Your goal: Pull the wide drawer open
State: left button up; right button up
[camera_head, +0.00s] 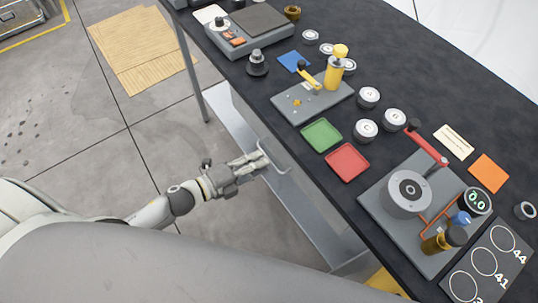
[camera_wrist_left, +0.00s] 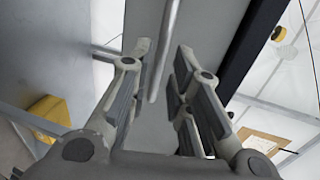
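The wide drawer (camera_head: 252,122) is a light grey front under the dark bench top; it also shows in the left wrist view (camera_wrist_left: 215,30). Its handle is a thin grey bar (camera_head: 290,171) on the front. My left gripper (camera_head: 266,158) is at the handle, below the bench edge. In the left wrist view the gripper (camera_wrist_left: 161,55) is open, with the handle bar (camera_wrist_left: 165,50) running between its two fingers. The bar appears apart from both fingers. I cannot tell how far the drawer stands out. My right gripper is not in view.
The black bench top (camera_head: 400,75) carries a green tray (camera_head: 321,135), a red tray (camera_head: 347,162), several round weights and grey devices. A bench leg (camera_head: 193,85) stands at left. A pale shelf (camera_head: 305,225) lies below. Floor left of the bench is mostly clear.

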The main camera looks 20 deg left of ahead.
aim_at(269, 157)
pick_arm(q)
jog(key=shift+x, duration=2.25)
grip_shut()
